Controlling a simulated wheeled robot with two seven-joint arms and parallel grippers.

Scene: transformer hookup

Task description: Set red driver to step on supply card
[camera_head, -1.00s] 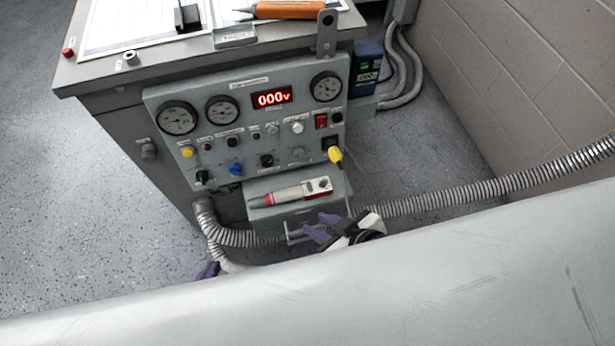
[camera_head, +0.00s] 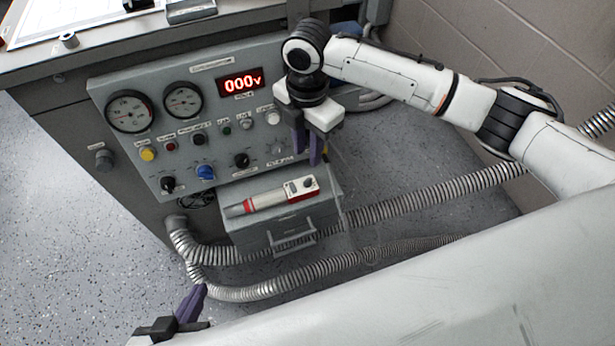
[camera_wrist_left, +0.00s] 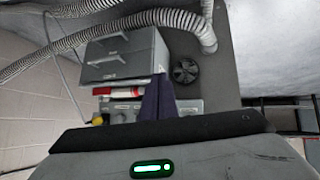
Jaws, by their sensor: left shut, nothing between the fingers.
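The red driver (camera_head: 272,196), a grey tool with a red collar and a red-and-white end, lies on top of the grey drawer box (camera_head: 320,211) below the panel. It also shows, partly hidden, in the left wrist view (camera_wrist_left: 118,91). My left gripper (camera_head: 194,300) is low at the lower left, apart from the driver; its purple fingers (camera_wrist_left: 158,98) are together and empty. My right gripper (camera_head: 308,150) is in front of the panel's right side, above and right of the driver. Its fingers look apart, and it hides what is behind it. I cannot make out a supply card.
The grey panel (camera_head: 125,150) has gauges, knobs and a display (camera_head: 241,84) reading 000. A white sheet (camera_head: 50,22) lies on the bench top. Ribbed hoses (camera_head: 400,207) run across the floor near the box. A thin cable hangs beside my right gripper.

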